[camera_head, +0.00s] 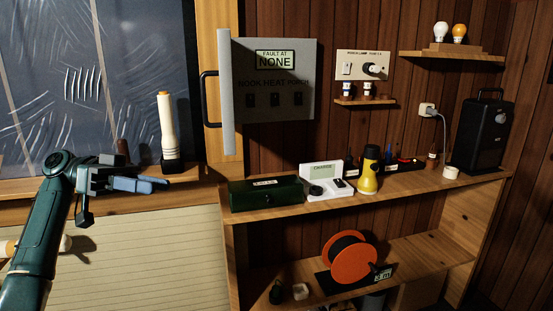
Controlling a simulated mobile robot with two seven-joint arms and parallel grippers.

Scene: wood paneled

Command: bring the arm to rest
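My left arm (38,235) comes in from the lower left, dark green with a grey wrist. My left gripper (140,184) points right, above the ledge under the window, in front of and below a white candle-like cylinder on a black base (168,130). No object shows clearly between its fingers. The fingers appear edge-on and overlap, so their gap cannot be judged. My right gripper does not show.
A wooden shelf (400,184) holds a green box (265,194), a white charger (325,184), a yellow flashlight (368,172) and a black heater (482,135). A grey fuse panel (296,55) has its door open. An orange reel (352,262) stands below.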

